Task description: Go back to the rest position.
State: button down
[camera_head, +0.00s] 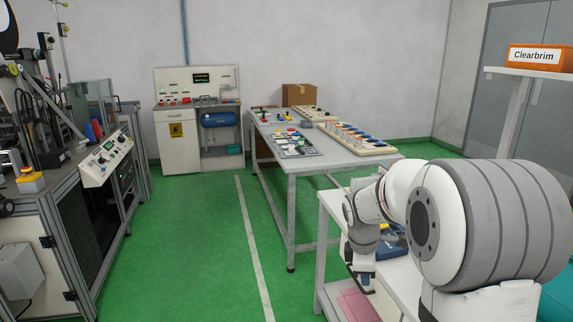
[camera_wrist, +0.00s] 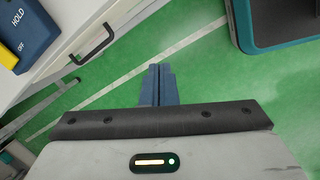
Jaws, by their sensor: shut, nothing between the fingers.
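My arm fills the right side of the head view, folded over a white bench. My gripper (camera_head: 366,288) hangs down beside the front of that bench, partly blocked by its own wrist. In the wrist view my gripper (camera_wrist: 158,70) shows its two blue-grey fingers together, shut and empty. Green floor shows behind the fingertips, and they appear to touch nothing.
The white bench (camera_head: 332,207) stands close to my gripper, with a pink item (camera_head: 358,304) low on it. A grey table (camera_head: 300,165) with panels stands further back. A machine (camera_head: 60,200) stands left. Green floor (camera_head: 195,240) between is clear.

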jog(key=s+a+r+m+p, duration=0.1)
jog(key=s+r+m, duration=0.2)
jog(key=s+m, duration=0.2)
jog(key=s+a+r+m+t+y+p, duration=0.1)
jog(key=s+m, duration=0.4)
jog(key=s, duration=0.5)
jog(key=s+a+r+m+y+p, duration=0.1)
jog(key=s+a+r+m+p, duration=0.2)
jog(key=s+r+m, duration=0.2)
jog(key=s+r, duration=0.1)
jog(key=s, duration=0.2)
jog(key=shift+a, duration=0.25)
jog(key=shift+s+r, duration=0.1)
jog(key=shift+s, duration=0.05)
